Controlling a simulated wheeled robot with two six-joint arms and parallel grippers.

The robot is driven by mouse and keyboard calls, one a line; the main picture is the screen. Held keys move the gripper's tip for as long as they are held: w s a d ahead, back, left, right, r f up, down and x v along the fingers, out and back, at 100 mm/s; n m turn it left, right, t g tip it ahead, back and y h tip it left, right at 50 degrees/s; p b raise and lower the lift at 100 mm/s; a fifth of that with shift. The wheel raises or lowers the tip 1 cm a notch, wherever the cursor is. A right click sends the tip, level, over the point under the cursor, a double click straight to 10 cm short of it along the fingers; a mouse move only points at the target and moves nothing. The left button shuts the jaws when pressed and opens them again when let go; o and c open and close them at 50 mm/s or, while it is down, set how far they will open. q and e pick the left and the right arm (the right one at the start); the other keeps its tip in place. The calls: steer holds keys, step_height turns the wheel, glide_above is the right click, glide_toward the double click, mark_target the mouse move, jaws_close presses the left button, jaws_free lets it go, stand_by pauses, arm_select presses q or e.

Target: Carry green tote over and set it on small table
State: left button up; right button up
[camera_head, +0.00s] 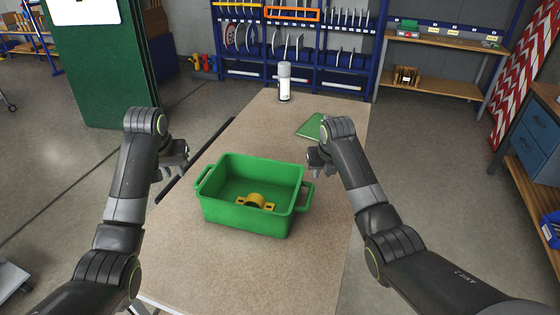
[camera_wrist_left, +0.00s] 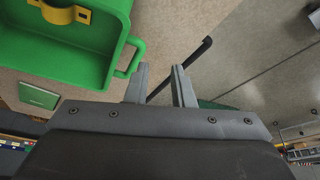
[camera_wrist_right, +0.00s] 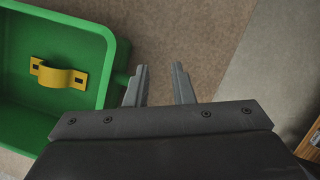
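The green tote (camera_head: 250,215) stands upright on a long brown-topped table (camera_head: 180,255), with a handle on its left and right ends. A yellow bracket (camera_head: 256,201) lies inside it. My left gripper (camera_head: 165,180) is off the tote's left side, open and empty; in the left wrist view its fingers (camera_wrist_left: 160,82) are apart beside the tote's handle (camera_wrist_left: 130,62). My right gripper (camera_head: 318,170) is near the right handle (camera_head: 305,195), open and empty; in the right wrist view its fingers (camera_wrist_right: 160,85) are apart beside the tote wall (camera_wrist_right: 110,60). I cannot tell which table is the small one.
A white bottle (camera_head: 284,82) and a flat green item (camera_head: 312,126) stand and lie farther back on the table. A blue rack (camera_head: 290,60) is behind it. A wooden shelf unit (camera_head: 440,85) and a blue drawer cabinet (camera_head: 535,140) are at right.

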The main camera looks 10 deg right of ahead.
arm_select(q)
steer(key=v, duration=0.4)
steer(key=shift+s+r, duration=0.15)
steer(key=shift+r, duration=0.25)
arm_select(e)
steer(key=v, duration=1.2)
arm_select(q)
steer(key=shift+f, duration=0.1)
arm_select(e)
steer(key=shift+s+f, duration=0.1)
